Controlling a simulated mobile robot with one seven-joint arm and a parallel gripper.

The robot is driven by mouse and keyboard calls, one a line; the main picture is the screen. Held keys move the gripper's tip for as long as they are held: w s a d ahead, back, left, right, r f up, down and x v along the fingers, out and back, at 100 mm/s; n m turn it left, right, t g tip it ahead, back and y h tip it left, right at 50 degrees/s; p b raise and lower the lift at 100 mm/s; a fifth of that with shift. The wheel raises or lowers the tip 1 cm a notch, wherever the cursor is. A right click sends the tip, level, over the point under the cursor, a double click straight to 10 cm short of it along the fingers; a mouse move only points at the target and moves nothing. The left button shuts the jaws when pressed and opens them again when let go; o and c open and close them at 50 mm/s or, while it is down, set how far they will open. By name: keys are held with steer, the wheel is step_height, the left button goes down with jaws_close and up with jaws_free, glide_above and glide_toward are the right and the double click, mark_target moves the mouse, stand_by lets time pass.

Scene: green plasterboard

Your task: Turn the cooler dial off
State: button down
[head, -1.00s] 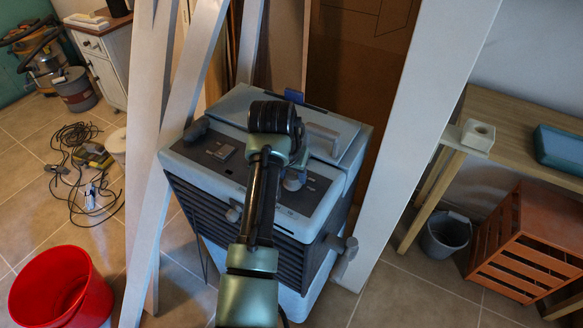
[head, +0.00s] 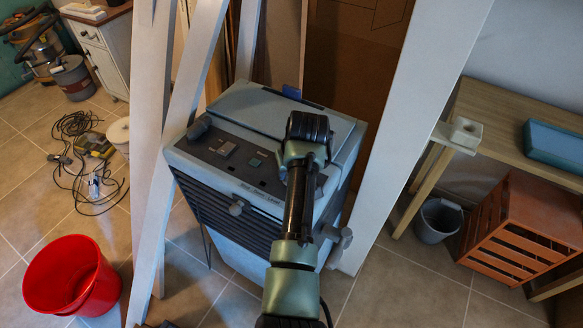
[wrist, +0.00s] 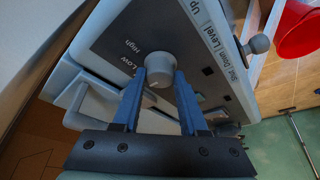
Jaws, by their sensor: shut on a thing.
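The cooler (head: 265,112) is a grey-blue box with a dark control panel (head: 222,150) on its top front. In the wrist view, the cooler dial (wrist: 158,68) is a round grey knob beside the words "Low" and "High" on the panel (wrist: 118,38). My gripper (wrist: 160,80) has its two blue fingers on either side of this dial and is shut on it. An "Off" mark cannot be made out, and the dial's exact setting is unclear. In the head view, my arm hides the dial and my fingertips.
Leaning white boards (head: 400,130) stand right of the cooler, with others at its left. A red bucket (head: 72,278), cables (head: 75,150), an orange crate (head: 520,235) and a wooden table (head: 490,110) stand around.

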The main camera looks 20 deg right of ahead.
stand_by(0.4)
steer(key=shift+c, duration=2.2)
jaws_free()
steer(key=shift+r, duration=0.1)
steer(key=v, duration=1.3)
